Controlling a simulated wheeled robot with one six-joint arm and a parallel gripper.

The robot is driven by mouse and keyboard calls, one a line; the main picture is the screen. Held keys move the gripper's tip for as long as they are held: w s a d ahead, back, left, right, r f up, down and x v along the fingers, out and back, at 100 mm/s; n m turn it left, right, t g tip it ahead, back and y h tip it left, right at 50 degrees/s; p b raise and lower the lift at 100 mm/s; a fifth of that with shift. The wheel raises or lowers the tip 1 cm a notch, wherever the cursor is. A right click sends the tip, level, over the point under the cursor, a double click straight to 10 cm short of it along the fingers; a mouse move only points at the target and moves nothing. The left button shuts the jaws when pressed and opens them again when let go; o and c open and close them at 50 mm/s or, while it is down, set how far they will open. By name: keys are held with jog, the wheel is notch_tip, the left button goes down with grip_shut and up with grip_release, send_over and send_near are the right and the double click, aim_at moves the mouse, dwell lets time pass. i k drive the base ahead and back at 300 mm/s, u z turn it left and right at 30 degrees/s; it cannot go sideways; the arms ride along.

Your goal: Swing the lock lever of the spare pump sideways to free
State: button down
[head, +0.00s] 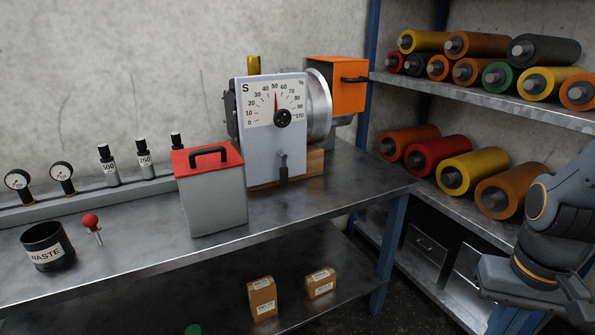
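The spare pump (277,130) stands on the bench, with a pale front plate marked S and a percent dial. The dial's red needle points up, near 50. A short dark lever (283,172), which looks like the lock lever, hangs about upright low on the front plate. A round metal flange (319,104) shows behind the plate on the right. My gripper (535,283) is at the lower right, far from the pump and in front of the shelf. Its fingertips are not clear, so I cannot tell whether it is open.
A grey box with a red lid and black handle (210,190) stands close at the pump's left front. An orange box (338,84) is behind right. A waste cup (46,246) and red-knobbed lever (91,222) are left. Rolls fill the right shelf (480,96). The bench's right front is clear.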

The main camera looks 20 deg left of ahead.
aim_at(284, 170)
jog(key=u, duration=0.1)
jog(key=i, duration=0.9)
jog(key=u, duration=0.4)
